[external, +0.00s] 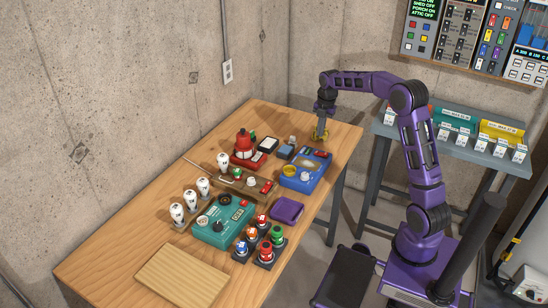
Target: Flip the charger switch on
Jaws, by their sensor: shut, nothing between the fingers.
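A blue box (300,181) with a yellowish meter face, a pale round knob and a small red part (332,156) stands on the wooden table. It looks like the charger, but its label is too small to read. I cannot tell which part is its switch or how that is set. My gripper (321,135) points down, shut and empty, just behind the blue box near its far right end. Whether it touches anything there cannot be told.
A teal device (212,236) and red and blue knobbed blocks stand nearer the front. A red bottle-like thing (243,147), white bulbs (203,188), a purple block (287,211) and a wooden board (180,278) share the table (110,245). The table's front left is clear.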

